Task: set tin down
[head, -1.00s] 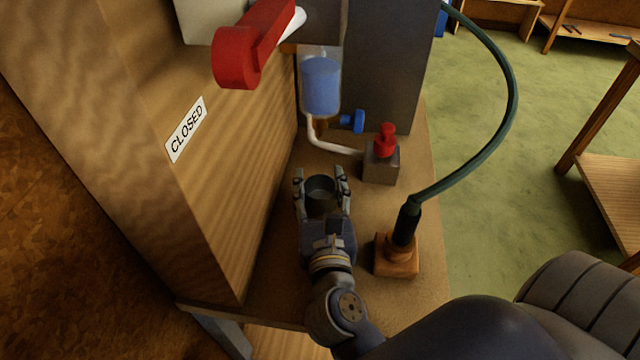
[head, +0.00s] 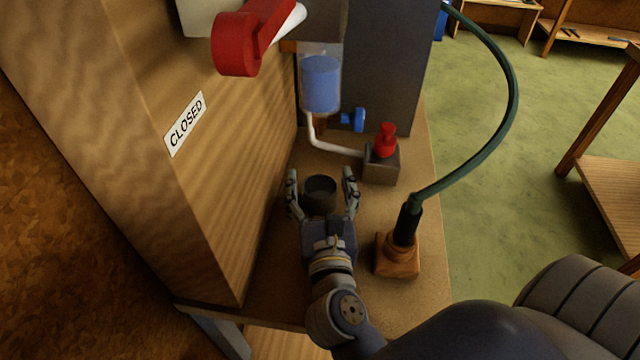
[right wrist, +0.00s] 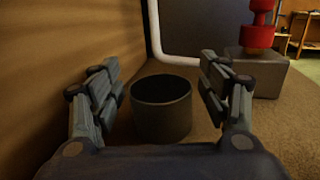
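The tin (head: 320,194) is a dark, open-topped round can standing upright on the bench top (head: 283,283). My right gripper (head: 321,180) is open around it, one finger on each side. In the right wrist view the tin (right wrist: 161,107) stands between the spread fingers, with a visible gap on both sides. The tin's base appears to rest on the brown surface. My left gripper is not in view.
A wooden wall with a CLOSED sign (head: 186,124) rises close on the left. A grey block with a red knob (head: 385,140), a white pipe (head: 333,149) and a blue-filled vessel (head: 320,84) stand beyond. A wooden block (head: 397,255) with a green hose is at right.

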